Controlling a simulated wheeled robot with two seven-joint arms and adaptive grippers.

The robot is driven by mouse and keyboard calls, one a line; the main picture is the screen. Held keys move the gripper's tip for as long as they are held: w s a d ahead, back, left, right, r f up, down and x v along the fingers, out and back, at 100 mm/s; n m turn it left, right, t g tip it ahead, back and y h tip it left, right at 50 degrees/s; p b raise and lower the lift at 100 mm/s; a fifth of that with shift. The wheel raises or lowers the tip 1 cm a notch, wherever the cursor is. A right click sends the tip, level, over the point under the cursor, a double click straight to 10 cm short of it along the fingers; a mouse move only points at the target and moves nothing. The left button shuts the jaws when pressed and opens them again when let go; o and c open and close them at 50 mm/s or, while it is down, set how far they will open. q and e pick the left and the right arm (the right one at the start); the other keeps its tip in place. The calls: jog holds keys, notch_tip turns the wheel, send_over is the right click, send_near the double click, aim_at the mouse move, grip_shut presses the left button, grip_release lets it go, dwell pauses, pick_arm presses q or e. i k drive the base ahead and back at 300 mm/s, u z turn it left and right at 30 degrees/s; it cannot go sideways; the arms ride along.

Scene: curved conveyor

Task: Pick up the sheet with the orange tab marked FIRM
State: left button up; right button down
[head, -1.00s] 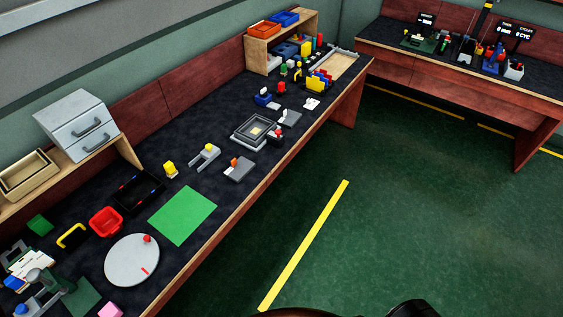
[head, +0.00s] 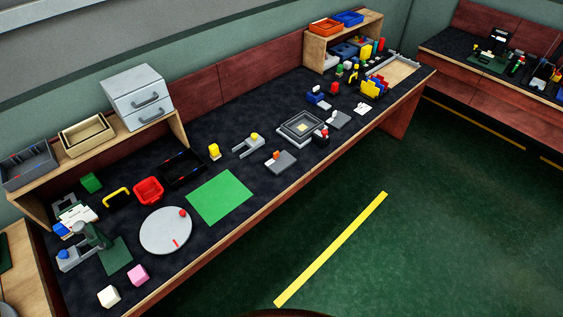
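No sheet with an orange tab marked FIRM can be made out, as lettering is too small to read. A flat grey plate (head: 284,164) with a small orange piece (head: 277,155) on it lies near the front edge, mid-bench; I cannot tell whether it is the sheet. A white sheet-like piece (head: 78,217) lies at the left end among small parts. A small white piece (head: 362,109) lies further along the bench. Neither of my grippers is in view.
The long dark bench (head: 235,100) holds a green mat (head: 221,197), a round grey disc (head: 165,232), a red bin (head: 149,190), a black tray (head: 186,172) and grey drawers (head: 137,95) on a shelf. A second bench (head: 450,65) stands at right. The green floor (head: 440,220) is clear.

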aim_at(282, 161)
jog(key=u, duration=0.7)
jog(key=i, duration=0.65)
jog(key=u, duration=0.3)
